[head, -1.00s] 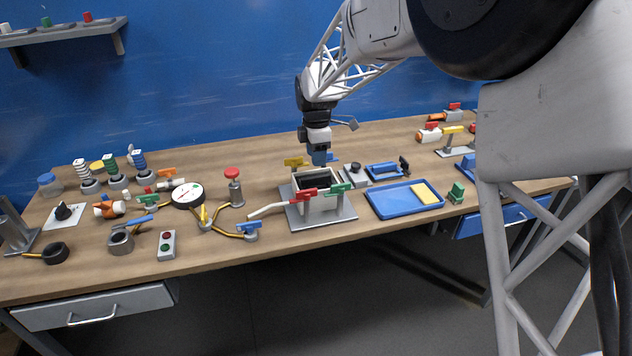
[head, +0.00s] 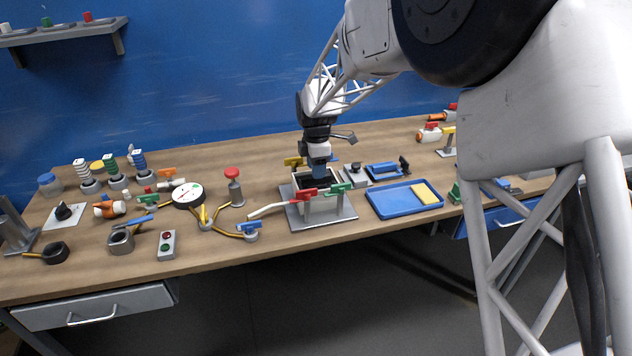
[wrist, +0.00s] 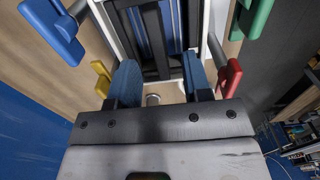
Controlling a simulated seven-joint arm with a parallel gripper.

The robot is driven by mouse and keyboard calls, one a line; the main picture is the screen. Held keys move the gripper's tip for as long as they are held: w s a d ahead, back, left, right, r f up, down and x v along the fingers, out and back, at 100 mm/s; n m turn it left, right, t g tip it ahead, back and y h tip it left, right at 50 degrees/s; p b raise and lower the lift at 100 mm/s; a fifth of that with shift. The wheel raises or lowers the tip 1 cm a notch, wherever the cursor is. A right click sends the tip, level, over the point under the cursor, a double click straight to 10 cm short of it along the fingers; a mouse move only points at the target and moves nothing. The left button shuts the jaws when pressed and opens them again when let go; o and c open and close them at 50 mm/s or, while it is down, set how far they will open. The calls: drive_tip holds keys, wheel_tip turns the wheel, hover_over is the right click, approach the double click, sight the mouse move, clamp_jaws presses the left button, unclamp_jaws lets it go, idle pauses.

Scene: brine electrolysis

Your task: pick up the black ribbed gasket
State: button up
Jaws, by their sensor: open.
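The black ribbed gasket (wrist: 152,42) appears to be the dark barred frame inside the open-topped cell (wrist: 116,38) in the wrist view. Blue strips show between its black bars. In the head view the cell (head: 296,183) stands on a grey plate near the bench's middle, and my gripper hides most of its inside. My gripper (head: 318,174) points down over the cell's opening. In the wrist view my gripper (wrist: 160,76) is open, its two blue fingers apart with the black bars beyond and between them. Whether the fingers touch anything cannot be told.
Red (head: 303,194), green (head: 337,189) and yellow (head: 293,161) handles surround the cell closely. A blue tray (head: 390,202) with a yellow block lies right of it. A gauge (head: 187,196) and a red-topped post (head: 233,187) stand left.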

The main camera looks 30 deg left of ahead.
drive_tip(key=shift+f, duration=1.75)
clamp_jaws()
